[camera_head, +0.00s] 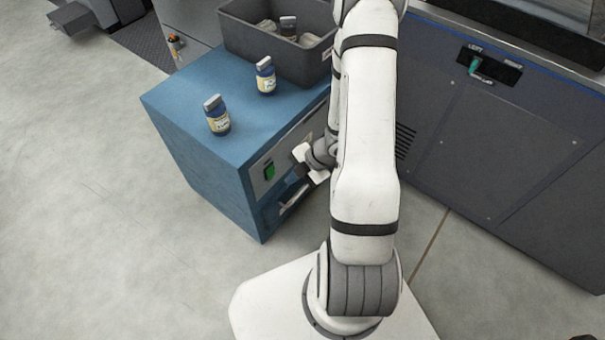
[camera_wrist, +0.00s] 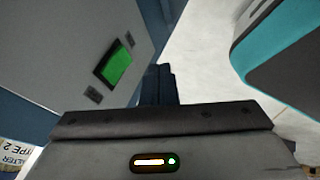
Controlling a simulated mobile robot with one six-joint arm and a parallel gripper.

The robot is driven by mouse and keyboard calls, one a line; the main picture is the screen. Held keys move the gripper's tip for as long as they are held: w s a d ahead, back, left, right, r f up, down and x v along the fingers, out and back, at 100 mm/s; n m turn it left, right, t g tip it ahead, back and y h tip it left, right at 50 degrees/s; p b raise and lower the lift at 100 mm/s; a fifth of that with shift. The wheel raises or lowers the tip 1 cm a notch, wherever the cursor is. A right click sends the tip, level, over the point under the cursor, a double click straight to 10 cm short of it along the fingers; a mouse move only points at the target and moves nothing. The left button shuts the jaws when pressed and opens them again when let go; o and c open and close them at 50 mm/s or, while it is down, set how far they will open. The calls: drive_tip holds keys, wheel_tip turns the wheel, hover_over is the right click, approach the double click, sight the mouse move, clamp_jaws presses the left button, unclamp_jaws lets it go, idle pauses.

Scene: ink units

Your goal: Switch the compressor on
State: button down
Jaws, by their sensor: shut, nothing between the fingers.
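The compressor appears to be the blue cabinet (camera_head: 180,110) left of my arm. A green rocker switch (camera_head: 269,171) sits on its light grey front panel. The switch shows larger in the wrist view (camera_wrist: 115,65), bright green in a dark frame, with a small dark fitting on either side. My gripper (camera_head: 299,171) is in front of the panel, just right of the switch. In the wrist view its dark fingers (camera_wrist: 159,85) are together and empty, right of the switch with a visible gap. Which way the rocker is tipped is hard to tell.
A dark machine (camera_head: 490,130) with a teal-handled lever (camera_head: 475,66) stands right.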

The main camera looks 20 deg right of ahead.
sight(271, 172)
drive_tip(key=w, duration=0.1)
drive_tip(key=w+a+f, duration=0.1)
drive_tip(key=w+a, duration=0.1)
drive_tip(key=w, duration=0.1)
drive_tip(key=shift+a+f, duration=0.25)
drive_tip(key=shift+w+a, duration=0.1)
drive_tip(key=shift+w, duration=0.05)
idle(0.4)
